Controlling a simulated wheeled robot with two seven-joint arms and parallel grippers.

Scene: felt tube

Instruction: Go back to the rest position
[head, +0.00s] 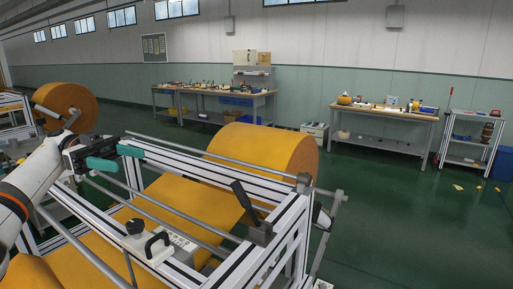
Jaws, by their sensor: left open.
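My left gripper (117,157) comes in from the left in the head view, with two teal fingers spread apart and nothing between them. It hangs over the left part of the aluminium machine frame (215,170), near its upper rail. I cannot tell whether it touches the rail. A large roll of orange felt (262,150) lies at the back of the frame, and an orange felt sheet (185,198) runs beneath the steel rods. My right gripper is not in view.
A black lever (243,197) stands at the frame's right corner, and a dark handle (158,245) sits at the front. Another felt roll (66,107) is at the left. Workbenches (385,114) line the far wall. The green floor (400,225) at the right is mostly clear.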

